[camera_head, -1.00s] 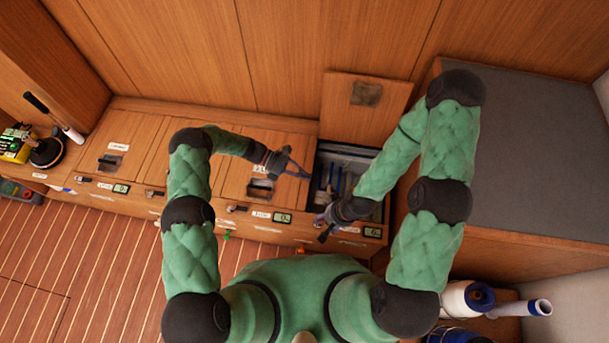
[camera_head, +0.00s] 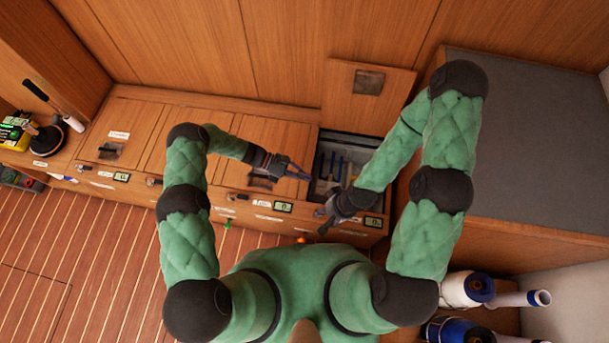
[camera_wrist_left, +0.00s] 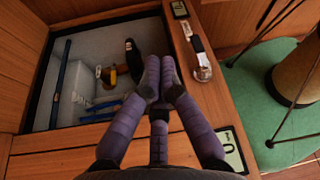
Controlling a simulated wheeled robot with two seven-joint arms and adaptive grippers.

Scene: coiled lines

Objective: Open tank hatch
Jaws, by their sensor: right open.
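A wooden hatch lid (camera_head: 345,105) with a dark square latch plate (camera_head: 368,82) stands raised against the back wall. Below it is the open tank compartment (camera_head: 330,150), with blue and dark items inside. The compartment (camera_wrist_left: 45,85) also fills the upper left of the left wrist view. My left gripper (camera_head: 306,174) reaches in from the left at the compartment's left edge. Its fingers (camera_wrist_left: 162,62) are together with nothing seen between them. My right gripper (camera_head: 320,218) is open and empty at the compartment's front edge. The right forearm hides the compartment's right part.
Closed hatches (camera_head: 175,142) with dark latches continue left along the bench. Small displays (camera_head: 283,207) and levers line the front edge. A grey-topped cabinet (camera_head: 540,150) stands at the right. Rolls (camera_head: 465,290) lie at the lower right.

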